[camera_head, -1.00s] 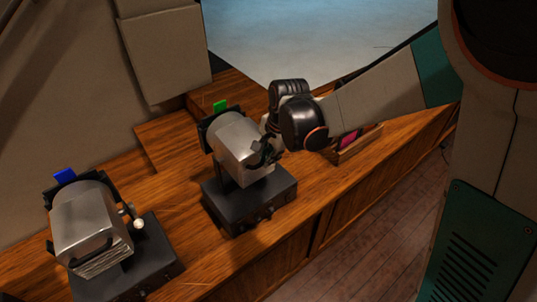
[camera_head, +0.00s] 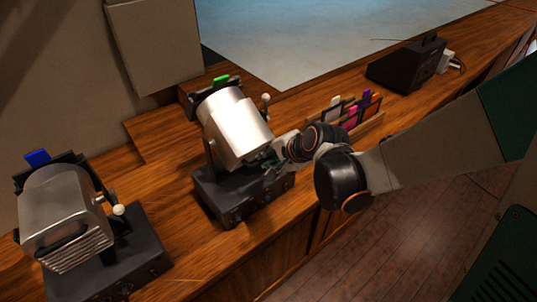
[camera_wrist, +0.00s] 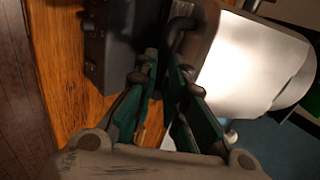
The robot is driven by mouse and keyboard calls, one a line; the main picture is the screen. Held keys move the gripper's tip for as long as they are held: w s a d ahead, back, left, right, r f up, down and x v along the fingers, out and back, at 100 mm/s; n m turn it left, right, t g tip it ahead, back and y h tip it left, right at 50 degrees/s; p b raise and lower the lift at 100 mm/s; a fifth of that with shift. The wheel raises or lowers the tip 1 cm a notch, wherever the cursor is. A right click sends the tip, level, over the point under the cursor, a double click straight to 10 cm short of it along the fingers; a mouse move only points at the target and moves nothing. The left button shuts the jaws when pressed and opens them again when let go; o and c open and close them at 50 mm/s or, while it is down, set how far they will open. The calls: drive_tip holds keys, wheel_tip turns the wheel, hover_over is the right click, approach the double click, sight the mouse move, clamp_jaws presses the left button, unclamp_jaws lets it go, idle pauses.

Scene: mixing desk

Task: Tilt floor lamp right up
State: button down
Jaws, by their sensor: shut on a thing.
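The right floor lamp (camera_head: 233,125) is a silver, rounded housing on a black base (camera_head: 240,197), with a green tab (camera_head: 221,79) at its back. Its housing is tilted, with the front end toward the lower right. My gripper (camera_head: 274,163) is at that lower front end, shut on the lamp's dark handle. In the wrist view, my gripper (camera_wrist: 162,78) has its green-black fingers around a dark part near the handle (camera_wrist: 180,35), beside the bright housing (camera_wrist: 252,65). The exact contact is partly hidden in the head view.
A second silver lamp (camera_head: 62,215) with a blue tab stands at the left. A wooden holder with coloured cards (camera_head: 352,116) is right of my gripper, and a black box (camera_head: 405,67) stands farther right. The wooden desk (camera_head: 165,175) has bare room between the lamps.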

wheel_tip(320, 180, down, 3)
drive_tip(key=t+b, duration=0.1)
drive_tip(key=b, duration=0.2)
drive_tip(key=shift+f+y+b, duration=0.2)
drive_tip(key=shift+y+b, duration=0.1)
drive_tip(key=shift+s+f, duration=0.15)
drive_tip(key=c, duration=2)
unclamp_jaws()
drive_tip(key=shift+o, duration=0.4)
drive_tip(key=shift+w, duration=0.2)
